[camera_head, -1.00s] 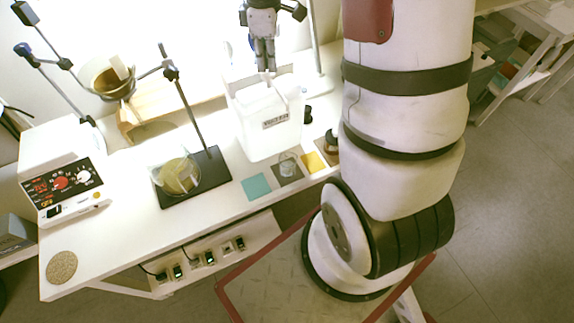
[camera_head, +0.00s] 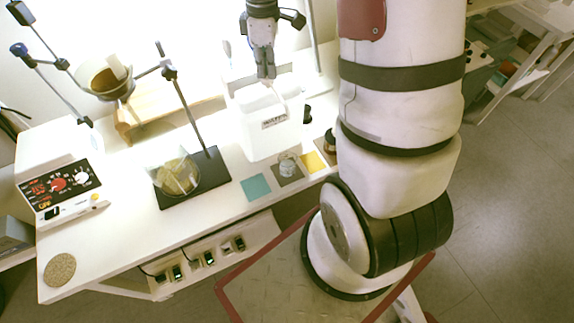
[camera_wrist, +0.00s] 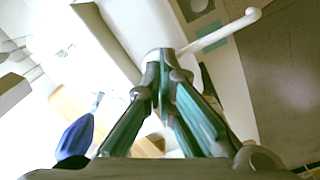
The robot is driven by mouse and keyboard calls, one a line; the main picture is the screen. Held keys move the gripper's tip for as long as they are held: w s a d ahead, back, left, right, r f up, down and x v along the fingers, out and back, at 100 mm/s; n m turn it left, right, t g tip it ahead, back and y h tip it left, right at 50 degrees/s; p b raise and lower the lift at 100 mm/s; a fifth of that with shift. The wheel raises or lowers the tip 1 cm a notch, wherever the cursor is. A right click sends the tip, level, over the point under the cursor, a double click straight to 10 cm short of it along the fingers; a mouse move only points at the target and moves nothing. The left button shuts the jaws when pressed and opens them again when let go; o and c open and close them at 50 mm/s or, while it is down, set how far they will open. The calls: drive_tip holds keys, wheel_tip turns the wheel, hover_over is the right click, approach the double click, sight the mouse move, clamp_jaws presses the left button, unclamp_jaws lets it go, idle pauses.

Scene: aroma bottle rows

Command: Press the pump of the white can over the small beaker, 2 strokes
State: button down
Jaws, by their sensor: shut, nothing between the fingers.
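The white can (camera_head: 268,135) stands upright on the bench with a dark label on its front; its body also shows in the wrist view (camera_wrist: 115,30). Its white pump spout (camera_wrist: 228,34) points up and right in the wrist view. My gripper (camera_head: 266,75) points down over the can top with its fingers together and empty. In the wrist view my fingertips (camera_wrist: 165,58) are at the pump head; I cannot tell whether they touch it. The small beaker (camera_head: 287,165) stands on a grey-brown mat in front of the can. Its contents are unclear.
A teal mat (camera_head: 256,187) and a yellow mat (camera_head: 312,162) flank the beaker's mat. A dark-capped jar (camera_head: 331,140) is at right. A stand with a glass dish (camera_head: 177,178), a control box (camera_head: 60,187) and a cork disc (camera_head: 60,269) are to the left.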

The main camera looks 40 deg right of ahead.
drive_tip(key=shift+r+p, duration=0.95)
drive_tip(key=shift+r, duration=0.7)
drive_tip(key=shift+r, duration=0.15)
drive_tip(key=shift+r+p, duration=1.35)
drive_tip(key=shift+r, duration=1.55)
drive_tip(key=s+a+r+m+t, duration=0.35)
drive_tip(key=s+a+r, duration=0.45)
drive_tip(key=r, duration=0.4)
drive_tip(key=s+a+r+m+t, duration=0.1)
drive_tip(key=s+a+m, duration=0.1)
drive_tip(key=s, duration=0.5)
drive_tip(key=s+a+r+m+t, duration=0.1)
drive_tip(key=s+a+r+m, duration=0.1)
drive_tip(key=s+m, duration=0.2)
drive_tip(key=shift+s+a+b, duration=0.35)
drive_tip(key=shift+s, duration=1.35)
